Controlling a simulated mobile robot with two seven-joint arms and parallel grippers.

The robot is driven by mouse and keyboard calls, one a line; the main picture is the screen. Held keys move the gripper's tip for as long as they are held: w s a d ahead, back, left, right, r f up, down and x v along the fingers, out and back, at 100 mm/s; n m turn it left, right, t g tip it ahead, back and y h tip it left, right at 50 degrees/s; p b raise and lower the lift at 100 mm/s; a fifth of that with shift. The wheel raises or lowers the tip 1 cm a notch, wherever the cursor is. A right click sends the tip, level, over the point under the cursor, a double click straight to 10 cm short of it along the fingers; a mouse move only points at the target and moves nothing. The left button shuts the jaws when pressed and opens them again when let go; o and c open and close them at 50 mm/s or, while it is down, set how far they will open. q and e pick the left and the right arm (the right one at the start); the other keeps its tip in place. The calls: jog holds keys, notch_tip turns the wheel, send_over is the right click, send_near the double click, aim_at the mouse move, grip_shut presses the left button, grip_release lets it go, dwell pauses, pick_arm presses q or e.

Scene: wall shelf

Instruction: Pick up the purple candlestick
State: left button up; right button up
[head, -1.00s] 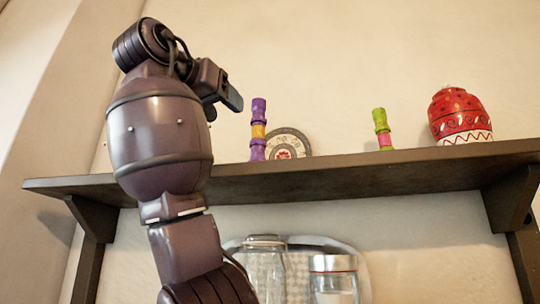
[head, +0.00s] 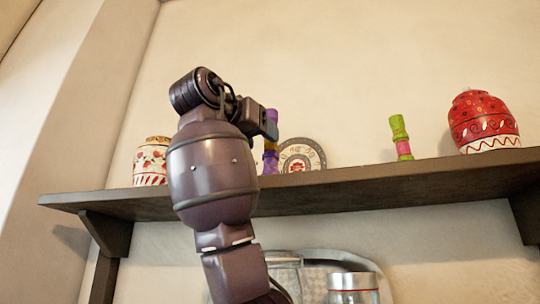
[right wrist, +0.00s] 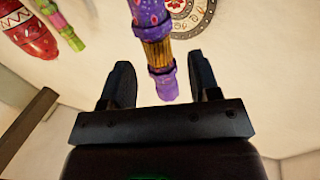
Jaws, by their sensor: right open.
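The purple candlestick (head: 270,157), with a yellow-orange middle band, stands upright on the wall shelf (head: 340,187). In the head view my right gripper (head: 270,124) is in front of its upper part and hides some of it. In the right wrist view the purple candlestick (right wrist: 157,45) runs down from the top edge, its lower end between the fingers of my open right gripper (right wrist: 160,85). A gap shows on both sides, and the fingers do not grip it. My left gripper is not in view.
A round decorated plate (head: 302,154) is close behind the candlestick. A green and pink candlestick (head: 401,138) and a red patterned jar (head: 483,122) stand to the right. A white and red jar (head: 151,163) stands at the left end.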

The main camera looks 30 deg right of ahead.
aim_at(267, 141)
jog(key=p+x, duration=0.1)
jog(key=x, duration=0.3)
jog(key=shift+d+r, duration=0.1)
jog(key=shift+d, duration=0.2)
jog(key=shift+s+a, duration=0.1)
jog(key=shift+a, duration=0.1)
jog(key=shift+c, duration=0.7)
grip_shut()
